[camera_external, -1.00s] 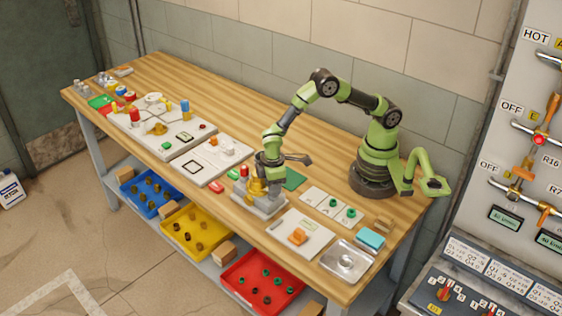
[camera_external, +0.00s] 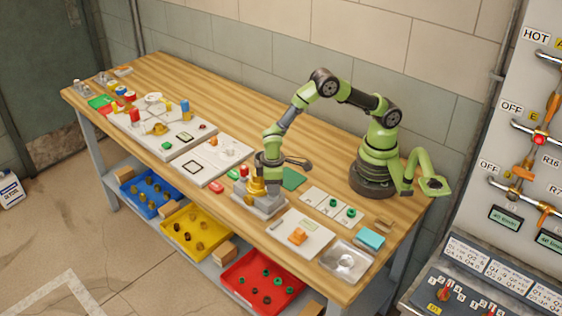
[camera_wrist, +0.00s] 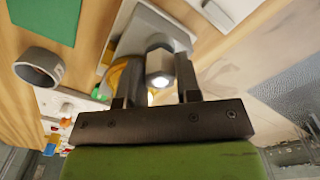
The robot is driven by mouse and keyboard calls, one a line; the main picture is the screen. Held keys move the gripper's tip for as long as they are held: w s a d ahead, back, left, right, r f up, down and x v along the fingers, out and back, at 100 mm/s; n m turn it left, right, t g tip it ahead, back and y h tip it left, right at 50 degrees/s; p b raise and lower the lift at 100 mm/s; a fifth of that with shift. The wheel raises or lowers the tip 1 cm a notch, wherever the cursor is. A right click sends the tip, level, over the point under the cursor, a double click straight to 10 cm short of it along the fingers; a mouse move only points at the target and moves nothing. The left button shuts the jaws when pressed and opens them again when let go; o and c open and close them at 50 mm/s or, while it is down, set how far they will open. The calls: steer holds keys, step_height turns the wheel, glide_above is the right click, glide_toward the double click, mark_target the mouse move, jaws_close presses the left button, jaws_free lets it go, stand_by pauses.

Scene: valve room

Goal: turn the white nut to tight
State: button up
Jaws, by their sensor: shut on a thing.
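The white nut (camera_wrist: 159,64) shows in the wrist view as a pale, faceted piece between my fingers, in front of a grey-white fixture (camera_wrist: 140,30). My gripper (camera_wrist: 155,85) is shut on it; the exact contact on the left side is hard to see. In the external view my gripper (camera_external: 271,188) points down at the grey fixture block (camera_external: 262,206) with brass parts (camera_external: 256,186) near the table's front edge. The nut itself is hidden there behind the fingers.
A red-topped part (camera_external: 244,171) stands close to the left of my gripper. A green mat (camera_external: 293,179) lies behind it. A white board with an orange piece (camera_external: 298,236) and a metal tray (camera_external: 345,275) lie to the right. The back of the table is clear.

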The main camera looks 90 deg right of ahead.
steer(key=o, duration=0.6)
steer(key=shift+r, duration=0.1)
step_height(320, 180, up, 9)
steer(key=shift+w, duration=0.1)
steer(key=shift+r, duration=0.45)
steer(key=s+d+r+m+t+y, duration=0.1)
steer(key=s+d+r, duration=0.25)
steer(key=r, duration=0.25)
steer(key=s+d+r+m+t, duration=0.1)
steer(key=s+d+r+t, duration=0.1)
steer(key=s+r, duration=0.25)
steer(key=s+d+t, duration=0.1)
steer(key=s, duration=0.3)
steer(key=s+d+r+m+t, duration=0.1)
steer(key=s, duration=0.3)
steer(key=s+d+r+t+y, duration=0.1)
steer(key=s+t, duration=0.1)
steer(key=s, duration=0.2)
steer(key=shift+s+r+m, duration=0.2)
steer(key=shift+s+m, duration=0.15)
steer(key=shift+m, duration=0.05)
